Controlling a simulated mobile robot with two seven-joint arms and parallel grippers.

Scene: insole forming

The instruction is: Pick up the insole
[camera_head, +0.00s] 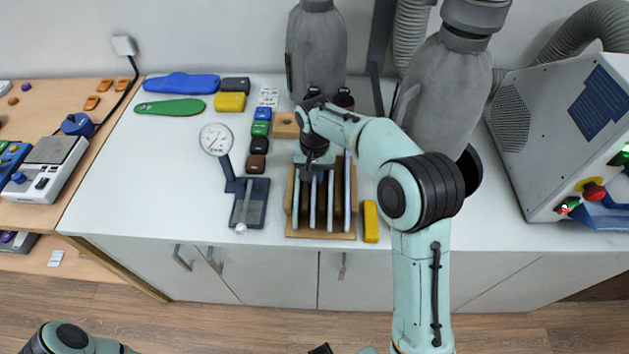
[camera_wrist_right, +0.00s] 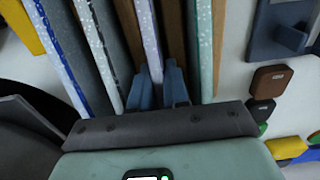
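A blue insole (camera_head: 181,83) and a green insole (camera_head: 170,106) lie flat at the back left of the white table. Several thin upright sheets, some with speckled edges, stand in a wooden rack (camera_head: 320,235). My right gripper (camera_head: 315,166) points down at the rack's back part. In the right wrist view its two narrow fingers (camera_wrist_right: 160,88) are close together, on either side of the end of a speckled sheet (camera_wrist_right: 151,42). I cannot tell whether they grip it. Only part of my left arm shows at the bottom left of the head view.
A dial gauge (camera_head: 215,139) on a blue base and a row of small coloured blocks (camera_head: 260,129) stand left of the rack. A yellow block (camera_head: 370,222) is close on its right. Large grey machine bodies (camera_head: 447,90) stand behind. The table's left front is clear.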

